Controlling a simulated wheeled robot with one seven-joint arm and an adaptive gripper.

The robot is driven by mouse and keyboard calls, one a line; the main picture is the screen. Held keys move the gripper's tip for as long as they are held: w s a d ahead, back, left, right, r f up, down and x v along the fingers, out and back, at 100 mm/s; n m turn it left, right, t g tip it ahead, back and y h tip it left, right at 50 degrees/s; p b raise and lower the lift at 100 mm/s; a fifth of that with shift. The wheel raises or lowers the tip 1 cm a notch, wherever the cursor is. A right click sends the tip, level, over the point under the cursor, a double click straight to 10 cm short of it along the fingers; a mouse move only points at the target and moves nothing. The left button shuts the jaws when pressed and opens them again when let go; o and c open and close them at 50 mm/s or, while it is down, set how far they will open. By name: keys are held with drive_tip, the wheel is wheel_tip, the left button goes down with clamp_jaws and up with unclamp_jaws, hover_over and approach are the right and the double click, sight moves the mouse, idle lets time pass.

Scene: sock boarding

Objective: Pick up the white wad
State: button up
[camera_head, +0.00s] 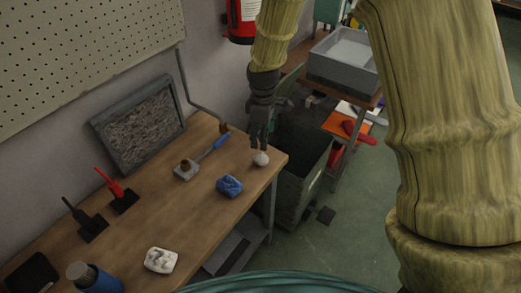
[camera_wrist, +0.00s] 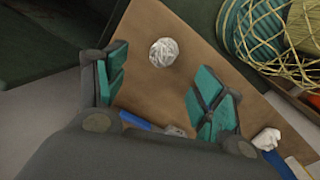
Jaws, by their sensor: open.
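A white wad (camera_head: 261,159), round and crumpled, rests on the wooden bench (camera_head: 195,220) near its far right corner. In the wrist view the wad (camera_wrist: 163,52) shows whole on the brown top, just beyond the gap between the fingers. My gripper (camera_head: 260,142) is right above and beside the wad, pointing down. In the wrist view my gripper (camera_wrist: 157,72) has its teal finger pads spread wide with nothing between them. Whether a fingertip touches the wad, I cannot tell.
A blue lump (camera_head: 229,186) lies close to the wad. A blue-handled tool (camera_head: 214,147) lies behind it. A white lumpy piece (camera_head: 160,260) is at the bench's front. A dark open bin (camera_head: 301,155) stands off the right edge. A framed panel (camera_head: 140,125) leans on the wall.

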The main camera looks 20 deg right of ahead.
sight(261, 155)
drive_tip(key=shift+a+f, duration=0.2)
drive_tip(key=shift+f, duration=0.55)
drive_tip(key=f, duration=0.1)
drive_tip(key=f+p, duration=0.1)
drive_tip(key=f, duration=0.1)
drive_tip(key=shift+d+f, duration=0.3)
drive_tip(key=shift+d, duration=0.05)
drive_tip(key=shift+s+a+f+p, duration=0.1)
drive_tip(key=shift+a+f+p, duration=0.05)
drive_tip(key=shift+f+p, duration=0.15)
drive_tip(key=shift+s+a+f+p, duration=0.1)
drive_tip(key=shift+f+p, duration=0.1)
drive_tip(key=shift+f, duration=0.15)
drive_tip(key=f, duration=0.1)
drive_tip(key=f+p, duration=0.1)
drive_tip(key=shift+s+a+f, duration=0.1)
drive_tip(key=shift+a+f, duration=0.15)
drive_tip(key=shift+f, duration=0.8)
drive_tip(key=c, duration=0.9)
